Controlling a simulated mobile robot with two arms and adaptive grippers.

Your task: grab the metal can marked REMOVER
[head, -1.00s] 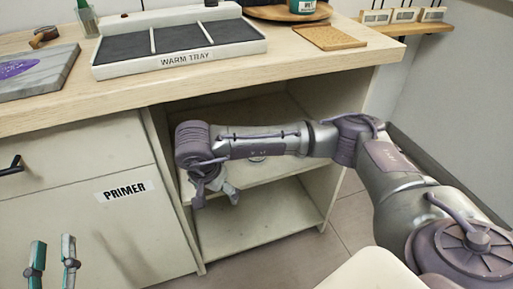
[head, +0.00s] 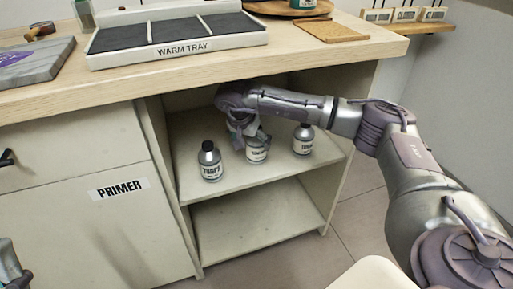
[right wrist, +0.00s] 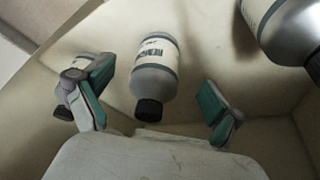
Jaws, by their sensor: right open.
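Three metal cans with dark caps stand in a row on the upper shelf of the open cabinet. The left can (head: 209,163) has a label that seems to read TURPS. The middle can (head: 257,152) and right can (head: 303,141) have labels too small to read surely, so I cannot confirm which is REMOVER. My right gripper (head: 250,134) is open at the middle can and partly hides its top. In the right wrist view, the middle can (right wrist: 157,72) shows between the open fingers, with gaps on both sides. My left gripper (head: 10,268) is partly cut off at the lower left.
The upper shelf (head: 232,183) lies between cabinet side walls, under the countertop (head: 330,62). In the right wrist view, a neighbouring can (right wrist: 285,25) is at upper right and another is partly behind the left finger. The lower shelf (head: 255,222) is empty.

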